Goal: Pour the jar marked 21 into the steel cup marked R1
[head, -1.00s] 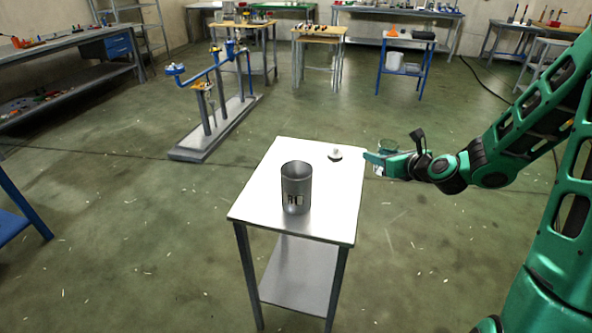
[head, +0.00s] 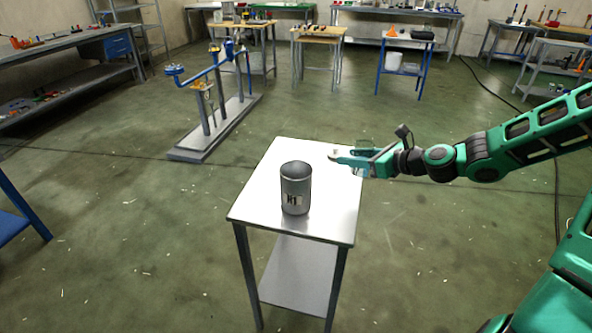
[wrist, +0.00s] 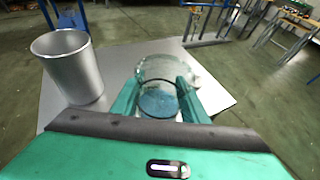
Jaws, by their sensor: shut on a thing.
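The steel cup marked R1 (head: 296,190) stands upright on the small steel table, its dark label facing the head camera. In the wrist view the cup (wrist: 70,68) is at the upper left, with its open rim showing. My gripper (head: 345,158) is over the table's right side, to the right of the cup and apart from it. It is shut on a clear glass jar (wrist: 158,82), which sits between the two green fingers and holds something bluish. In the head view the jar is mostly hidden by the gripper. I cannot read any mark on it.
The small table (head: 262,205) has bare room around the cup. A small white object on it shows partly behind the fingers in the wrist view (wrist: 194,80). A blue-armed stand (head: 205,100) is on the floor behind left. Benches line the back.

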